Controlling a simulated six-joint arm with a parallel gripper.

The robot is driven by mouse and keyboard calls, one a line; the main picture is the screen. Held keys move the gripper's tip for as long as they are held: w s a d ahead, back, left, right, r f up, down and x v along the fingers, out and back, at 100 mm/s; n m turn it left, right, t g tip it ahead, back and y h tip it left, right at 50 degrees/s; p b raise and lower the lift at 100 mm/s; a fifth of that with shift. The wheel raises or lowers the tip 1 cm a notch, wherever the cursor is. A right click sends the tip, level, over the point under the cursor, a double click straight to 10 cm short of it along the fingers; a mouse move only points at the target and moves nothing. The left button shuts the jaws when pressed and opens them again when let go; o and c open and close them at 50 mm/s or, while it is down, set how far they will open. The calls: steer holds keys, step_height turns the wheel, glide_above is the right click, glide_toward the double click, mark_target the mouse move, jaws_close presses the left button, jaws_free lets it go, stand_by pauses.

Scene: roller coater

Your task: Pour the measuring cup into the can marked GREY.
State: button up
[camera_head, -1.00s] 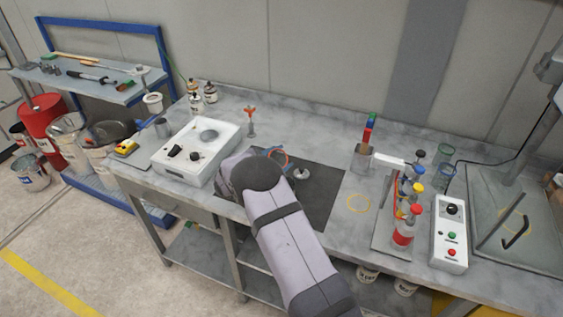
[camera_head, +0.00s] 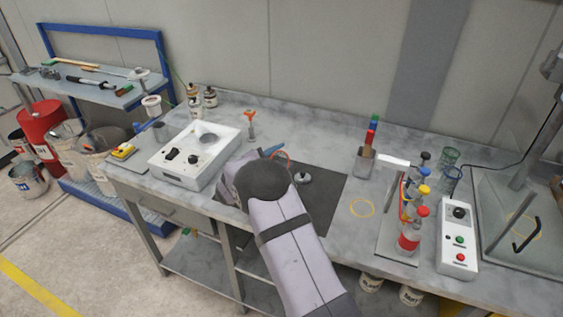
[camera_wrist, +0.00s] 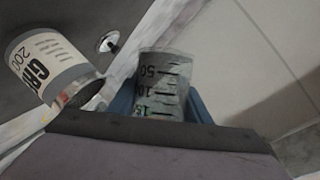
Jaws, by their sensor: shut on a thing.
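The measuring cup (camera_wrist: 163,72) is clear with black graduation marks. In the wrist view it sits between the blue jaws of my gripper (camera_wrist: 160,104), which is shut on it. The can marked GREY (camera_wrist: 42,62) has a white label, partly readable as "GR", and "200". It stands left of the cup in that view, apart from it, with its open mouth visible. In the head view my arm hides the can and most of the gripper; a blue jaw (camera_head: 272,150) shows beside an orange ring. I cannot tell whether anything is in the cup.
A dark mat (camera_head: 325,200) carries a small metal disc with a knob (camera_head: 303,178). A white instrument (camera_head: 194,155) stands left of my arm. Colour-capped bottles (camera_head: 409,238) and a control box (camera_head: 458,238) stand to the right. The bench between mat and bottles is mostly clear.

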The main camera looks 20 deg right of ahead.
steer(key=shift+r+m+t+b, duration=0.3)
steer(key=shift+m+b, duration=0.4)
steer(key=shift+b, duration=0.8)
steer(key=shift+s+r+m+t+h+b, duration=0.1)
steer(key=shift+r+m+t+h+b, duration=0.4)
steer(key=shift+b, duration=1.55)
steer(key=shift+s+r+m+t+b, duration=0.1)
steer(key=shift+r+m+b, duration=0.35)
steer(key=shift+m+b, duration=1.1)
stand_by(2.9)
